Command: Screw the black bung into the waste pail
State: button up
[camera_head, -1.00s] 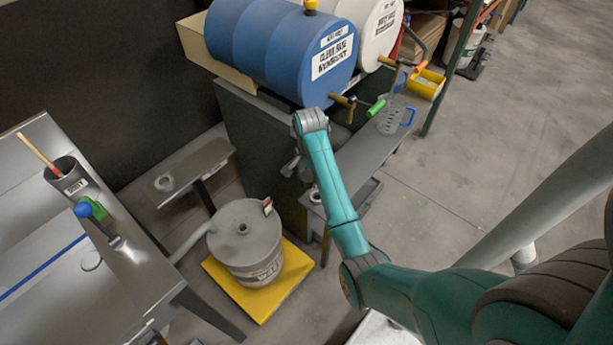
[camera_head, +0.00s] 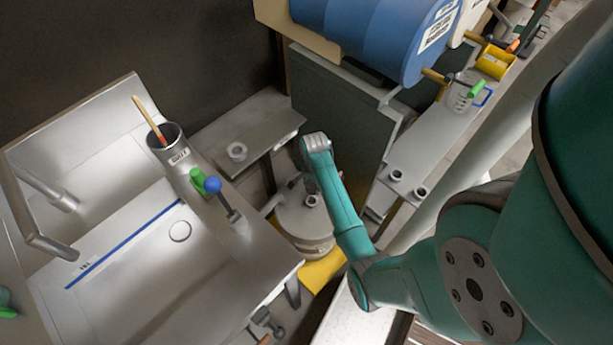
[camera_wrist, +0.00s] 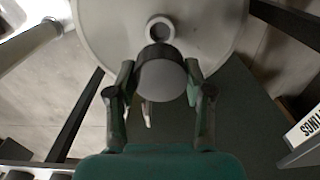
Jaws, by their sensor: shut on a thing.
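The grey waste pail (camera_head: 300,222) stands on a yellow mat (camera_head: 322,268), partly hidden by my arm in the head view. Its round lid (camera_wrist: 215,25) fills the top of the wrist view, with a pale-rimmed opening (camera_wrist: 160,27) in it. My gripper (camera_wrist: 160,80) is shut on the bung (camera_wrist: 162,82), which shows as a round grey face with a dark edge. The bung appears just below the opening in the picture and overlaps its rim; I cannot tell the gap between them. In the head view my gripper (camera_head: 297,181) is small, over the lid.
A steel sink bench (camera_head: 130,255) with a tool cup (camera_head: 168,150) is at left. A small grey shelf (camera_head: 222,128) holding a ring (camera_head: 237,152) stands behind the pail. A blue drum (camera_head: 375,30) lies above a dark cabinet (camera_head: 335,110). A narrow ledge (camera_head: 440,140) runs along the right.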

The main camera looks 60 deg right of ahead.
aim_at(312, 192)
jog(key=shift+a, duration=0.1)
jog(key=shift+f, duration=0.1)
jog(key=shift+f, duration=2.8)
jog(key=shift+f, duration=1.35)
jog(key=o, duration=1.2)
